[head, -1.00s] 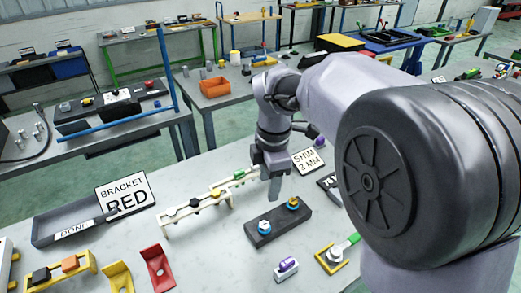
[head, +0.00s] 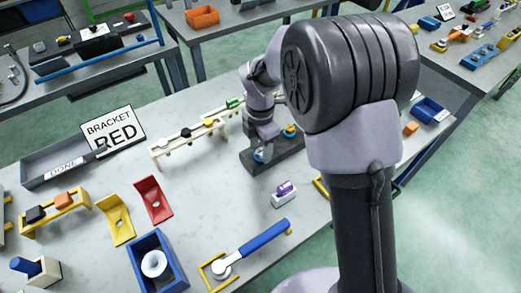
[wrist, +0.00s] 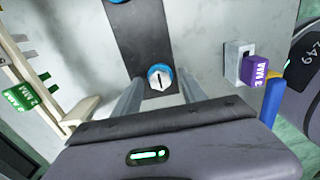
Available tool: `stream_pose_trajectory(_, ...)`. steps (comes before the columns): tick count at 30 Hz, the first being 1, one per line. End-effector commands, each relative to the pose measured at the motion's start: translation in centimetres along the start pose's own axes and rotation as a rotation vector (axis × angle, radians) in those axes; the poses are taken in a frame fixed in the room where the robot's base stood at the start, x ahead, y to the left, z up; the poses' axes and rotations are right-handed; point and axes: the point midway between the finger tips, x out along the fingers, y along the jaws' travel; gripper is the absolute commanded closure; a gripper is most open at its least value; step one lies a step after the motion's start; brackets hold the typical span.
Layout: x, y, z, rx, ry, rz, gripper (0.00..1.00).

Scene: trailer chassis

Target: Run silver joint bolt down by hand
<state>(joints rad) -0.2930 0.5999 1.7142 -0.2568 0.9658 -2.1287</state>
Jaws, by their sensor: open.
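The silver joint bolt (wrist: 160,77) has a silver slotted head in a blue collar. It stands in a dark block (wrist: 143,40) and is seen from above in the wrist view. In the head view the dark block (head: 283,156) lies on the bench, and only a bit of the bolt's blue collar (head: 258,156) shows beside my fingers. My gripper (wrist: 160,80) is open, with one finger on each side of the bolt; contact cannot be told. A gold-topped bolt (head: 290,130) with a blue collar stands at the block's far end.
A rack with coloured shims (head: 190,135) stands left of the block. A purple shim in a light holder (head: 284,192) stands close in front. A blue-handled tool (head: 250,248) lies nearer. Bare bench (head: 205,195) lies between the red bracket (head: 153,199) and the block.

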Motion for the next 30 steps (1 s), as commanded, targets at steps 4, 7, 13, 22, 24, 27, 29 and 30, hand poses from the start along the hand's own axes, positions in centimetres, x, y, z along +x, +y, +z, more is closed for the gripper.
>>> stream_pose_trajectory(4,-0.03,0.00,0.00,0.000,0.000,0.000,0.51)
stream_pose_trajectory(7,-0.05,0.00,0.00,0.000,0.000,0.000,0.57)
stream_pose_trajectory(13,-0.06,0.00,0.00,0.000,0.000,0.000,0.96)
stream_pose_trajectory(22,-0.11,0.00,0.00,0.017,0.000,0.000,1.00)
stream_pose_trajectory(24,-0.15,0.00,0.00,0.039,0.000,0.000,1.00)
stream_pose_trajectory(27,-0.21,-0.01,0.00,0.086,0.000,0.000,1.00)
stream_pose_trajectory(29,-0.25,-0.01,0.00,0.125,0.000,0.000,1.00)
stream_pose_trajectory(30,-0.27,0.00,0.00,0.154,0.000,0.000,1.00)
